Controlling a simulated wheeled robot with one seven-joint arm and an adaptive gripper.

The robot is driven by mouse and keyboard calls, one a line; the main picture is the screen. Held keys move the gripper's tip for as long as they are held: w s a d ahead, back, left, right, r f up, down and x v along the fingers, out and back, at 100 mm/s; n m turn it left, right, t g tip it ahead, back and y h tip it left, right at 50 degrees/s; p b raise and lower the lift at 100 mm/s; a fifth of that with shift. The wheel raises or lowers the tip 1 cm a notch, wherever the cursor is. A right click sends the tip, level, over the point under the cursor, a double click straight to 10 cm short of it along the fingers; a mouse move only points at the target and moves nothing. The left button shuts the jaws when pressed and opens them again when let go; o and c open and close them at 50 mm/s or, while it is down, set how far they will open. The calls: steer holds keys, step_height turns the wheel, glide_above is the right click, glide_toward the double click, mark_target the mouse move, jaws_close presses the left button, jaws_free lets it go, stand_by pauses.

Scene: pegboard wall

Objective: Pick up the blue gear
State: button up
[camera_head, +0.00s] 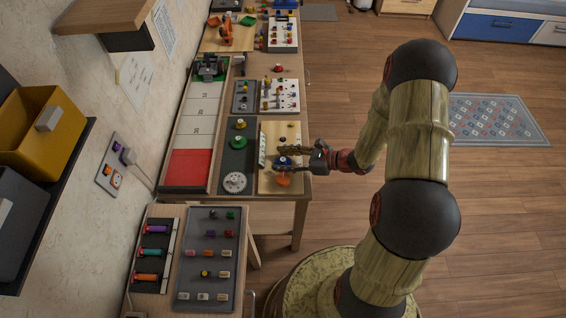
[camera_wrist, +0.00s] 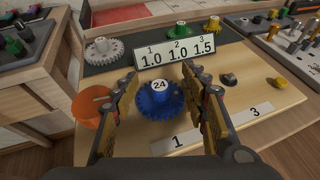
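The blue gear (camera_wrist: 157,104), with a white cap marked 24, sits on a light wooden board (camera_wrist: 262,92) in the wrist view. In the head view the blue gear (camera_head: 283,161) is small and partly hidden by my gripper (camera_head: 283,160). In the wrist view my gripper (camera_wrist: 160,108) is open, its two fingers standing on either side of the gear. A gap shows between the gear and the right finger; on the left the finger is very close, and I cannot tell whether it touches.
An orange part (camera_wrist: 92,108) lies just left of the left finger. A sign (camera_wrist: 174,53) stands behind the gear. White (camera_wrist: 103,50), green (camera_wrist: 181,42) and yellow (camera_wrist: 212,25) gears sit on a dark mat behind.

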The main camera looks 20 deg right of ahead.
steer(key=shift+c, duration=1.2)
steer(key=c, duration=0.5)
steer(key=shift+s+f, duration=0.1)
steer(key=shift+c, duration=0.4)
steer(key=shift+a, duration=0.1)
steer(key=shift+c, duration=0.2)
